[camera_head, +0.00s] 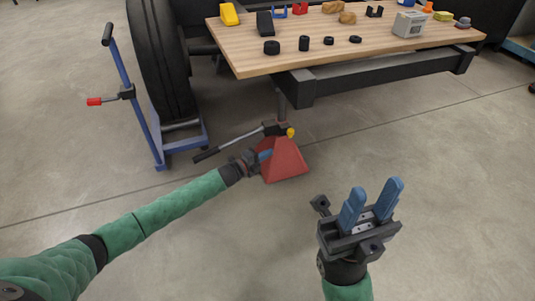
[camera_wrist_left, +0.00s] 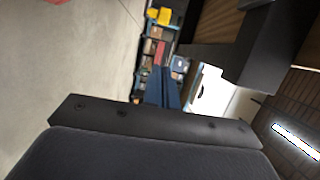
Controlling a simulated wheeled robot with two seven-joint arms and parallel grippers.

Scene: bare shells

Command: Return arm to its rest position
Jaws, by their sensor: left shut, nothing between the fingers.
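My left arm reaches in from the left in the head view. My left gripper (camera_head: 265,155) is at its end, with small blue fingers in front of a red stand (camera_head: 288,163). I cannot tell whether it touches the stand. In the left wrist view the blue fingers of the left gripper (camera_wrist_left: 162,88) are together with nothing between them. My right gripper (camera_head: 370,200) is at the lower right of the head view, with its blue fingers pointing up, apart and empty.
A black lever (camera_head: 232,143) sticks out leftward from the top of the red stand. A wooden table (camera_head: 265,60) with several small parts stands behind. A blue wheel trolley (camera_head: 135,100) with a tyre (camera_head: 163,60) stands at the left. The floor around the right gripper is clear.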

